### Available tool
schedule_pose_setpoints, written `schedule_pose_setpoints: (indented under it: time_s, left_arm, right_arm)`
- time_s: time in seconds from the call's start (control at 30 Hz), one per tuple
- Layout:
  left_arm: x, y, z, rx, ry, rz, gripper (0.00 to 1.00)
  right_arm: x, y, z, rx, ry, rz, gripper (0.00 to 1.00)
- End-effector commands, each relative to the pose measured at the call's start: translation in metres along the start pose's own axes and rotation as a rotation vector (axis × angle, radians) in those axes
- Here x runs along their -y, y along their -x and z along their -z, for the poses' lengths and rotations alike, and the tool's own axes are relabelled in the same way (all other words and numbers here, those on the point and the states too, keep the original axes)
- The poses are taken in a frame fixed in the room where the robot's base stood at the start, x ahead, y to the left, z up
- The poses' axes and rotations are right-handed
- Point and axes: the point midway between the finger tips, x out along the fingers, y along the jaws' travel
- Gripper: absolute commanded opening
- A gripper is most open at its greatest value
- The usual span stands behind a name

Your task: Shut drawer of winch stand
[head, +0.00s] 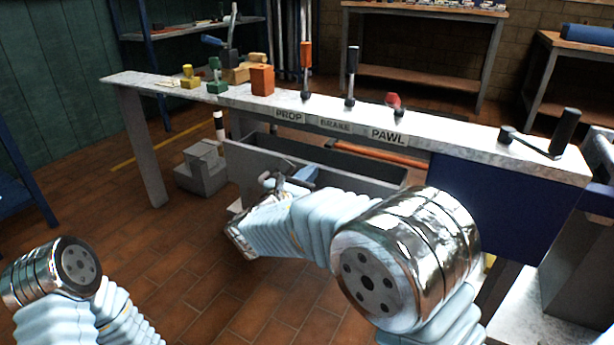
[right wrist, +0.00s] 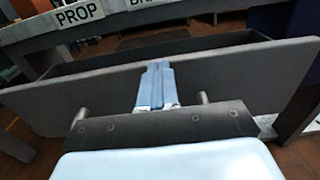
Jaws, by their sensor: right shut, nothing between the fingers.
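The winch stand (head: 460,143) is a long pale bench with PROP, BRAKE and PAWL labels. Its grey drawer (head: 375,192) is pulled out under the PROP and BRAKE labels, and its dark inside shows behind the front panel. In the right wrist view the drawer front (right wrist: 255,80) crosses the picture, tilted. My right gripper (head: 306,174) is at the drawer front, with its blue fingers (right wrist: 157,75) together and empty. The fingertips overlap the panel's top edge in the picture; I cannot tell whether they touch it. My left gripper is out of view.
Levers (head: 352,75) and an orange block (head: 262,79) stand on the bench top. A crank (head: 555,135) is at its right end. A grey stepped block (head: 202,168) stands on the floor left of the drawer. Tiled floor is clear before the drawer's left side.

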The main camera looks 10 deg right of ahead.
Motion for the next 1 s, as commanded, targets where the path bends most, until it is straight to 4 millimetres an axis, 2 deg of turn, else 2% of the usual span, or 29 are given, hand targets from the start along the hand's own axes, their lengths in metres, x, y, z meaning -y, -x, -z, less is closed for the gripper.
schedule_pose_setpoints:
  time_s: [0.07,0.3,0.43,0.6,1.0]
  left_arm:
    - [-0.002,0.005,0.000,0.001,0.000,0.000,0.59]
    - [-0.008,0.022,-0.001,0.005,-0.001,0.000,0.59]
    - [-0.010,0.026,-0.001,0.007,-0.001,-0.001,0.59]
    - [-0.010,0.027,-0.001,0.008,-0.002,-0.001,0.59]
    - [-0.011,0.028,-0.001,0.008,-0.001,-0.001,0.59]
  right_arm:
    - [0.001,-0.009,-0.002,0.000,0.002,0.003,0.00]
    - [0.001,-0.069,-0.003,0.000,0.002,0.005,0.00]
    - [0.001,-0.094,-0.002,0.000,0.001,0.004,0.00]
    - [0.001,-0.106,-0.001,0.001,0.000,0.001,0.00]
    - [0.001,-0.107,-0.003,0.005,0.000,0.003,0.00]
